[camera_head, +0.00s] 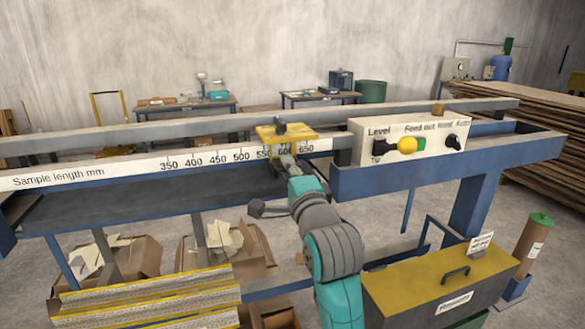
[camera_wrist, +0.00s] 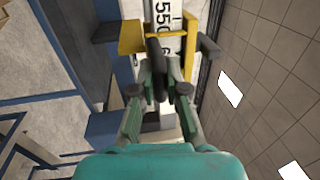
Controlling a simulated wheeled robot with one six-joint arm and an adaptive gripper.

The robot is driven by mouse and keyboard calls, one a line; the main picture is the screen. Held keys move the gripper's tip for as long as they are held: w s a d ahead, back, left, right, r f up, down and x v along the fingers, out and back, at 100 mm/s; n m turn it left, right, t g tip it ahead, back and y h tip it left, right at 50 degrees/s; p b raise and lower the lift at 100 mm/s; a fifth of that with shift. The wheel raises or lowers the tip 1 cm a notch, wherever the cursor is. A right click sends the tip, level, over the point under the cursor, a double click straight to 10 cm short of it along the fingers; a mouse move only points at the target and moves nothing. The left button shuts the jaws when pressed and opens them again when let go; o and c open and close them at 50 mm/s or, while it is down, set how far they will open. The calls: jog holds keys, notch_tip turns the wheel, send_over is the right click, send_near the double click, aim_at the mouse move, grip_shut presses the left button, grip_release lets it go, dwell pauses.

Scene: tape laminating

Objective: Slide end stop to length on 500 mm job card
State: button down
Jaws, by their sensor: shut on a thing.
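The yellow end stop (camera_head: 290,133) straddles the rail above the white sample length scale (camera_head: 130,168). It sits around the 550 to 600 marks, right of the 500 mark. My gripper (camera_head: 287,160) reaches up to the front of the stop. In the wrist view, the stop's yellow bracket (camera_wrist: 132,38) crosses the scale below the 550 print. My gripper (camera_wrist: 158,72) is shut on the dark handle (camera_wrist: 155,50) of the stop. The fingers hide part of the handle and the scale. No job card is readable.
A control box (camera_head: 405,140) with a yellow button and dark knobs stands right of the stop, on the blue frame (camera_head: 440,170). A yellow-topped cabinet (camera_head: 435,275) stands below right. Cardboard boxes (camera_head: 255,250) lie under the rail. The rail left of the stop looks clear.

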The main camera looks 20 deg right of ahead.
jog(key=a, duration=0.9)
jog(key=shift+a, duration=0.1)
jog(key=c, duration=1.2)
grip_release()
jog(key=shift+s, duration=0.1)
jog(key=s, duration=0.4)
jog(key=s+f, duration=0.1)
jog(key=s, duration=0.2)
jog(key=s+f, duration=0.1)
jog(key=s, duration=0.3)
jog(key=shift+s, duration=0.3)
